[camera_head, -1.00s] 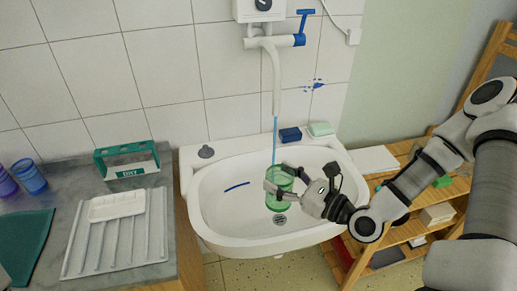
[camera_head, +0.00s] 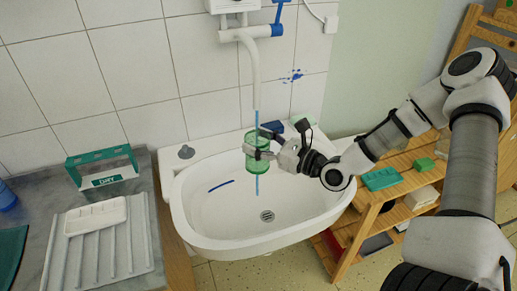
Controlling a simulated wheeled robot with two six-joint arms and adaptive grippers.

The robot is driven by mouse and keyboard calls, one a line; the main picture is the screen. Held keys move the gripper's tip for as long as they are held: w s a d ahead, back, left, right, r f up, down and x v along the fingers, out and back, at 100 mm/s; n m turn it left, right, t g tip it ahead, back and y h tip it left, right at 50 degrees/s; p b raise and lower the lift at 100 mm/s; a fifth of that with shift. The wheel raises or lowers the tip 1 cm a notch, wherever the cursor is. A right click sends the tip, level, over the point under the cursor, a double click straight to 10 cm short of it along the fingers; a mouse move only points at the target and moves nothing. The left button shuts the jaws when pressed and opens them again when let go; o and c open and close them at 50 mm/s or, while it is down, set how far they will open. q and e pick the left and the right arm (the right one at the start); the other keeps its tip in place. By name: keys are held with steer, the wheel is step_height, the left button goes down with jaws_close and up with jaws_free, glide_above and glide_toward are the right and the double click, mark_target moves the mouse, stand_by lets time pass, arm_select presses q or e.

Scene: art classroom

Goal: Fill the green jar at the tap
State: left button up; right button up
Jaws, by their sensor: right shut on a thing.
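The green jar (camera_head: 260,158) is see-through and roughly upright above the back part of the white basin (camera_head: 200,237). My right gripper (camera_head: 258,147) is shut on it from the right, with the fingers around its upper part. The tap (camera_head: 254,65) has a white spout and a blue handle (camera_head: 278,18). A thin blue water stream (camera_head: 257,116) falls from the spout. It meets the jar in the picture and shows again below it (camera_head: 257,187); I cannot tell whether any enters the jar. The jar's fill level is unclear. My left gripper is out of view.
A drying board with a white tray (camera_head: 96,217) lies on the left counter. Wooden shelves (camera_head: 410,158) stand at the right.

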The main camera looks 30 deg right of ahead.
steer(key=shift+w+d, duration=0.1)
steer(key=shift+w, duration=0.1)
stand_by(0.4)
steer(key=w+d+b, duration=0.3)
steer(key=w+d, duration=0.1)
steer(key=w, duration=0.2)
stand_by(0.5)
stand_by(6.3)
